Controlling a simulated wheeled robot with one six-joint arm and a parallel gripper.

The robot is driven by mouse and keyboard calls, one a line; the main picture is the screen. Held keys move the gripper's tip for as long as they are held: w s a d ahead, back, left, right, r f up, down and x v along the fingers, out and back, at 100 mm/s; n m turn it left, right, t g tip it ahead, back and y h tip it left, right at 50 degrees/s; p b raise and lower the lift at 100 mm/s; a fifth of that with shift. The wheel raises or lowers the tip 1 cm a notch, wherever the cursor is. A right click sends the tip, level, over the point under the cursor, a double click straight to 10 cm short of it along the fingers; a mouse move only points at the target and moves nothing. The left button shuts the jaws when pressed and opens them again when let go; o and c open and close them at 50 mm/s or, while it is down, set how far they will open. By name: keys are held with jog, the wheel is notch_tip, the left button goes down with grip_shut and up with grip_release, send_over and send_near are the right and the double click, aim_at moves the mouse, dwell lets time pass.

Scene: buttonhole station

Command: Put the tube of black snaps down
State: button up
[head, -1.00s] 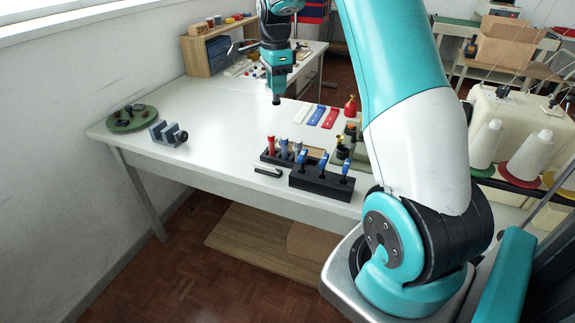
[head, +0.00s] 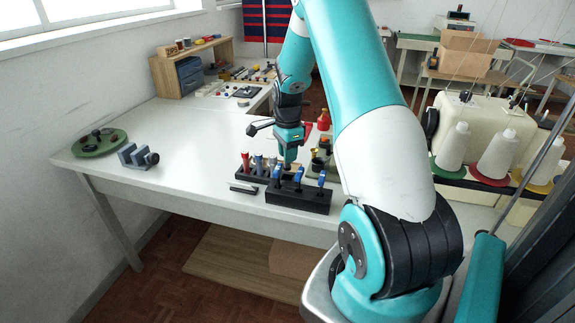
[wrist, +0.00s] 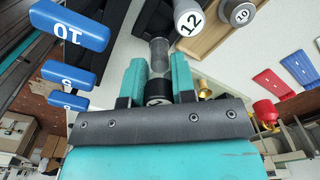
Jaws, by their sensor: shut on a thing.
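My gripper (head: 288,150) points down over the right end of the dark tube rack (head: 249,173), behind the block of blue-handled tools. In the wrist view its teal fingers (wrist: 158,80) are shut on the tube of black snaps (wrist: 158,52), a clear grey tube with dark contents and a dark cap between the fingers. In the head view the tube is small and partly hidden by the tools. I cannot tell whether its lower end touches the rack or table.
The black block (head: 298,198) with upright blue-handled tools stands close in front; their handles (wrist: 80,28) show left in the wrist view. A grey vise (head: 137,157) sits left. The table's middle-left is clear.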

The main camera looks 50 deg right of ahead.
aim_at(288, 166)
jog(key=shift+f, duration=2.3)
jog(key=shift+f, duration=0.25)
jog(key=o, duration=0.9)
jog(key=shift+r, duration=0.1)
